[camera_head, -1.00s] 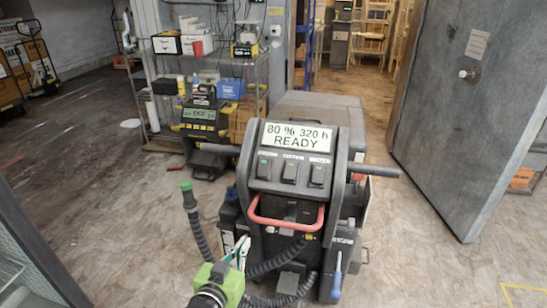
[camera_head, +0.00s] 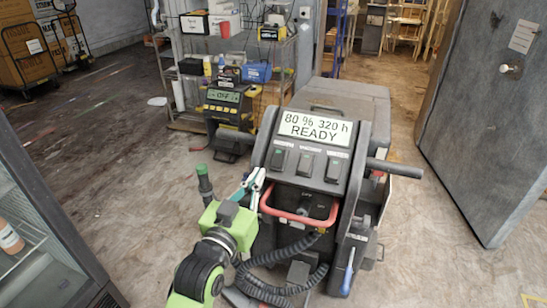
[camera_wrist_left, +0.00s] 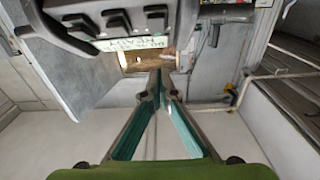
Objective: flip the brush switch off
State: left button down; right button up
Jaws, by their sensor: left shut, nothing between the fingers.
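The floor machine's sloped panel has a lit display (camera_head: 316,128) reading "80 % 320 h READY". Below it is a row of three dark rocker switches: left (camera_head: 278,159), middle (camera_head: 305,164) and right (camera_head: 333,169). The labels above are too small to read surely, so I cannot tell which is the brush switch. My left gripper (camera_head: 259,177) is shut and empty, left of the panel and the red handle (camera_head: 300,217), apart from the switches. In the left wrist view the fingertips (camera_wrist_left: 160,76) point toward the panel, and the switches (camera_wrist_left: 116,20) show upside down.
A second device with a small display (camera_head: 223,97) stands behind, by a wire shelf (camera_head: 200,60). A grey door (camera_head: 480,130) is at right. A glass-fronted cabinet (camera_head: 30,200) is close at left. A black hose (camera_head: 270,290) curls below the panel.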

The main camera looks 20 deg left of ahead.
pick_arm(q)
jog(key=p, duration=0.2)
send_near(279, 149)
jog(key=w+r, duration=0.3)
jog(key=shift+w+f, duration=0.9)
jog(key=shift+w, duration=0.05)
jog(key=shift+w+f, duration=0.45)
jog(key=shift+w, duration=0.05)
